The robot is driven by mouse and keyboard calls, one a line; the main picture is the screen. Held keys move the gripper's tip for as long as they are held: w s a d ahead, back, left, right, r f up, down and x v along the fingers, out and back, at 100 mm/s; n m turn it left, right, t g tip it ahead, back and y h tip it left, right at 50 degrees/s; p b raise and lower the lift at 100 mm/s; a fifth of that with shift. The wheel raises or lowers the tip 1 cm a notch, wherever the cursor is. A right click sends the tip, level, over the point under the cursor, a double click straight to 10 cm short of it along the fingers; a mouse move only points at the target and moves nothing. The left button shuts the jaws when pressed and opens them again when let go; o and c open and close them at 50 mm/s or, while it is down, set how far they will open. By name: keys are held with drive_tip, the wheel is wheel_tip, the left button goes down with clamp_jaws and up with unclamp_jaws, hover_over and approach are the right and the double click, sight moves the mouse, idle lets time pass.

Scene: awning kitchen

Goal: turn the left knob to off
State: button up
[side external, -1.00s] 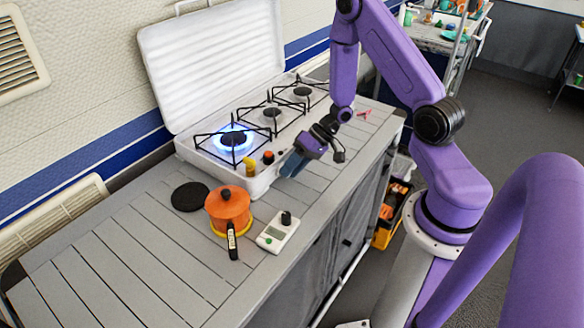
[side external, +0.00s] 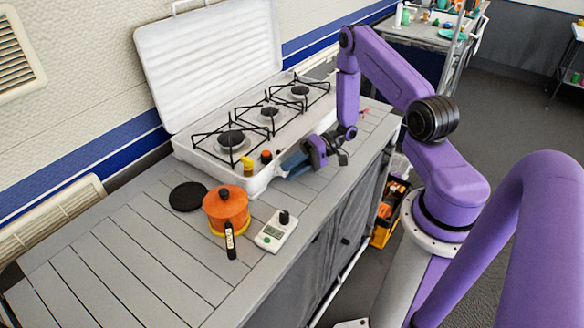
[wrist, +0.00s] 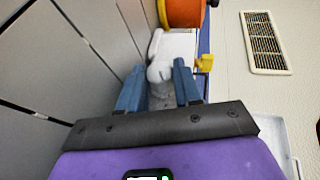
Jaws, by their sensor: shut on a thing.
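The white stove (side external: 218,171) has its lid up. Its left knob, yellow (side external: 247,166), sits at the left end of the front; a yellow part also shows in the wrist view (wrist: 205,62). A red-orange knob (side external: 266,156) is to its right. My gripper (side external: 285,168) is low at the stove's front, right of these knobs. In the wrist view its blue fingers (wrist: 159,92) are shut on a pale grey piece (wrist: 160,72) by the white stove edge; I cannot tell whether this is a knob. No flame shows at the left burner (side external: 231,138).
An orange pot (side external: 226,208) stands on the grey slatted counter (side external: 130,240), left of the stove. A black disc (side external: 188,196) lies behind it. A white timer box (side external: 276,231) lies near the front edge. The counter's left part is clear.

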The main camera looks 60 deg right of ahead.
drive_tip(key=shift+w, duration=0.15)
drive_tip(key=o, duration=1)
drive_tip(key=shift+o, duration=0.2)
drive_tip(key=h, duration=0.1)
drive_tip(key=n+h, duration=0.1)
drive_tip(key=h, duration=0.1)
drive_tip(key=r+g+h, duration=0.1)
drive_tip(key=h, duration=0.1)
drive_tip(key=shift+a, duration=0.25)
drive_tip(key=h, duration=0.2)
drive_tip(key=n+h, duration=0.1)
drive_tip(key=h, duration=0.2)
drive_tip(key=shift+a+r+n, duration=0.15)
drive_tip(key=shift+a+n, duration=0.15)
drive_tip(key=shift+a, duration=0.1)
drive_tip(key=shift+h, duration=0.5)
drive_tip(key=shift+a+n+h, duration=0.25)
drive_tip(key=shift+h, duration=1.05)
drive_tip(key=shift+a+n+h, duration=0.25)
drive_tip(key=shift+h, duration=1.05)
